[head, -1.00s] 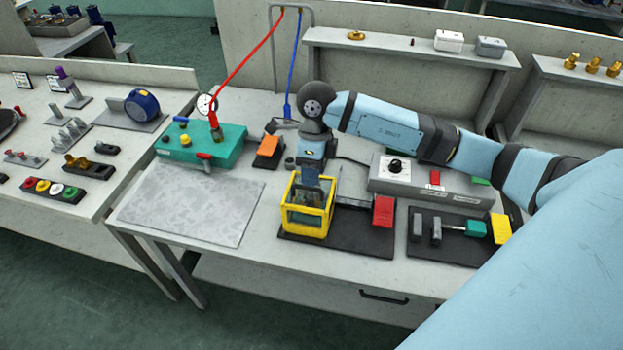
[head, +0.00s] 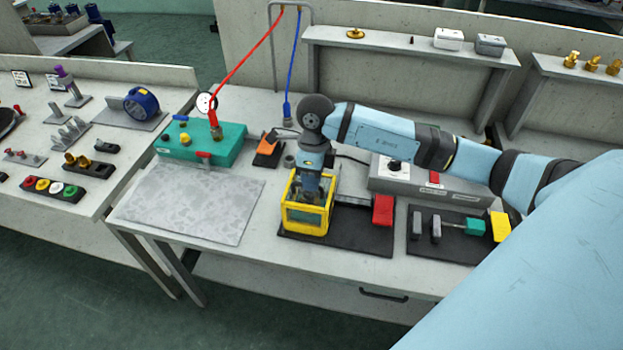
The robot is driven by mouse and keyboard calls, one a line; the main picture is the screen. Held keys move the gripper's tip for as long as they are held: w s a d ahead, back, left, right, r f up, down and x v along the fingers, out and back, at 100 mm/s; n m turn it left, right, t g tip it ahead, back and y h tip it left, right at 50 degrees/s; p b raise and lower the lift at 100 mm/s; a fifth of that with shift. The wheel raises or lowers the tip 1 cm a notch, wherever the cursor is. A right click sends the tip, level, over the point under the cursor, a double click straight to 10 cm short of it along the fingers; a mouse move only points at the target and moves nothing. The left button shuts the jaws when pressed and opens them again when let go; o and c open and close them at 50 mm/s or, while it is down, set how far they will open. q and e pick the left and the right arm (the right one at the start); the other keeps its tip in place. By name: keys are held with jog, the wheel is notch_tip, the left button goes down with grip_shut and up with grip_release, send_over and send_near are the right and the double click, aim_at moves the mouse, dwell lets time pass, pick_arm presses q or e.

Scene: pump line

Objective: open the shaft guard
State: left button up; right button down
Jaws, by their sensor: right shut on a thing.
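The shaft guard (head: 305,220) is a yellow-framed box with clear panels. It sits at the left end of a black base plate (head: 357,240) on the workbench, and it looks closed. My right gripper (head: 308,196) reaches down from above onto the guard's top and is shut on it. The fingertips are mostly hidden by the wrist and the yellow frame, so the exact grip spot cannot be told. A red block (head: 383,211) stands at the right end of the base plate, with a grey part between it and the guard. My left gripper is not in view.
A grey control box (head: 430,185) stands behind the base plate. A black tray (head: 450,240) with grey, green and yellow parts lies to the right. A green pump box (head: 200,143), an orange-topped pedal (head: 268,148) and a bare grey mat (head: 195,205) are to the left.

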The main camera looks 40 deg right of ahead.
jog(key=w+d+b, duration=0.4)
jog(key=w+d, duration=0.2)
jog(key=d, duration=0.1)
jog(key=shift+w+d, duration=0.35)
jog(key=c, duration=1.2)
grip_release()
jog(key=shift+o, duration=0.2)
